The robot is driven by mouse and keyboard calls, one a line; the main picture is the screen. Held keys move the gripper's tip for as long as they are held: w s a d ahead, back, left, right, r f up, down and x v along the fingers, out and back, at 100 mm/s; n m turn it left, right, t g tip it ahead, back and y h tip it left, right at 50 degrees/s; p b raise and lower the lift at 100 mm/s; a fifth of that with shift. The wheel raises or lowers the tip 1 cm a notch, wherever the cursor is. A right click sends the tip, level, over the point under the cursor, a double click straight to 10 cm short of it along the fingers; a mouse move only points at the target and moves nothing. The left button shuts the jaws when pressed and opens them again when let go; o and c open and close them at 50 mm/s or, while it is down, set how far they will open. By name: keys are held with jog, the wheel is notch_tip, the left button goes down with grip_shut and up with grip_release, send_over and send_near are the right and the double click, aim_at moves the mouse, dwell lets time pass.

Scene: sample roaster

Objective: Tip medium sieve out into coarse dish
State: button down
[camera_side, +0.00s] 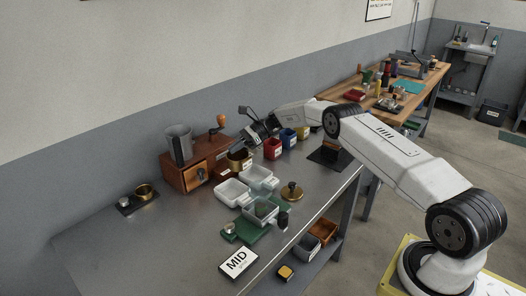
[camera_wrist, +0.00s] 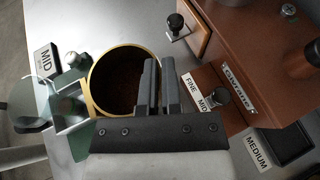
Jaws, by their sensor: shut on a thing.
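A round brass sieve (camera_wrist: 88,84) with dark brown grounds inside is at the left of my gripper (camera_wrist: 158,68) in the wrist view. The fingers are shut on its rim side. In the side view, the brass sieve (camera_side: 239,163) is roughly upright in front of the grinder, below my gripper (camera_side: 250,140). I cannot read which is the coarse dish. A dark pad beside a MEDIUM label (camera_wrist: 257,151) looks empty.
A wooden grinder (camera_side: 185,172) with a metal hopper stands behind the dishes, close to my gripper. A MID card (camera_side: 239,263) is at the front. The left bench is mostly clear.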

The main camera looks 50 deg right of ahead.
aim_at(230, 156)
jog(key=shift+a+f+n+g+h, duration=0.25)
jog(key=shift+f+h, duration=0.45)
jog(key=shift+h, duration=0.4)
jog(key=shift+a+f+n+g+h, duration=0.15)
jog(key=shift+a+f+n+h, duration=0.1)
jog(key=shift+f+h, duration=0.65)
jog(key=h, duration=0.1)
jog(key=a+h, duration=0.1)
jog(key=h, duration=0.1)
jog(key=n+h, duration=0.1)
jog(key=h, duration=0.1)
jog(key=shift+a+r, duration=0.25)
jog(key=shift+r, duration=0.15)
jog(key=shift+a+f+n+h, duration=0.2)
jog(key=shift+a+h, duration=0.25)
jog(key=shift+h, duration=0.5)
jog(key=shift+a+f+n+h, duration=0.15)
jog(key=shift+a+h, duration=0.3)
jog(key=shift+h, duration=0.5)
jog(key=a+h, duration=0.1)
jog(key=h, duration=0.2)
jog(key=a+f+n+h, duration=0.1)
jog(key=a+h, duration=0.1)
jog(key=h, duration=0.1)
jog(key=a+f+n+h, duration=0.1)
jog(key=h, duration=0.2)
jog(key=shift+a+f, duration=0.15)
jog(key=shift+f, duration=0.05)
jog(key=shift+r, duration=0.15)
jog(key=shift+r, duration=1.4)
